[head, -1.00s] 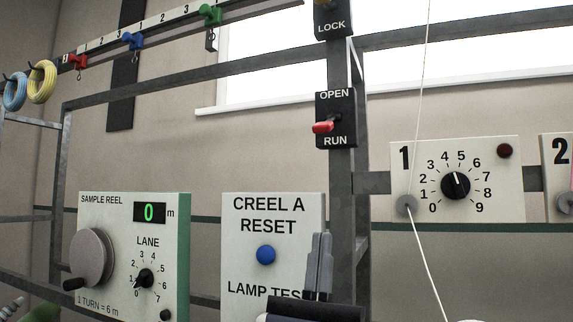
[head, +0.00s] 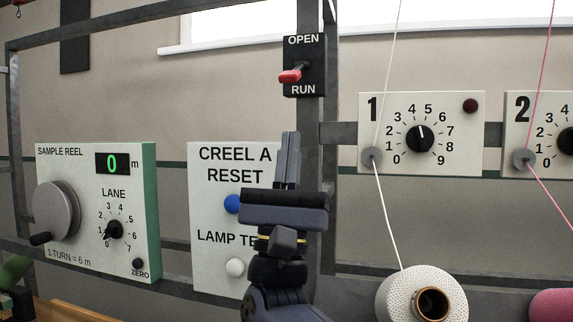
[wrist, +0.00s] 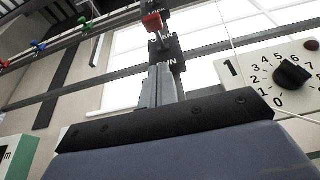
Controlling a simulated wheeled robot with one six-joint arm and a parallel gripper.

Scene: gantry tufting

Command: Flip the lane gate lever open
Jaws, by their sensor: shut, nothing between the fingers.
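The lane gate lever (head: 290,76) is a red-tipped handle on a black plate (head: 305,50) marked OPEN above and RUN below, fixed to a grey upright post. In the head view the handle sticks out to the left, closer to the RUN label. My gripper (head: 288,135) is shut and empty, fingers pointing up, below the plate and apart from the lever. In the wrist view the red lever tip (wrist: 152,21) shows just above and beyond my fingertips (wrist: 158,68), which partly cover the plate's lower part.
Right of the post is panel 1 (head: 470,150) with a numbered dial and a white thread; panel 2 (head: 515,105) has a pink thread. The CREEL A RESET panel (head: 210,180) stands behind my gripper, the sample reel box (head: 75,180) to its left. A cone (head: 395,285) sits lower right.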

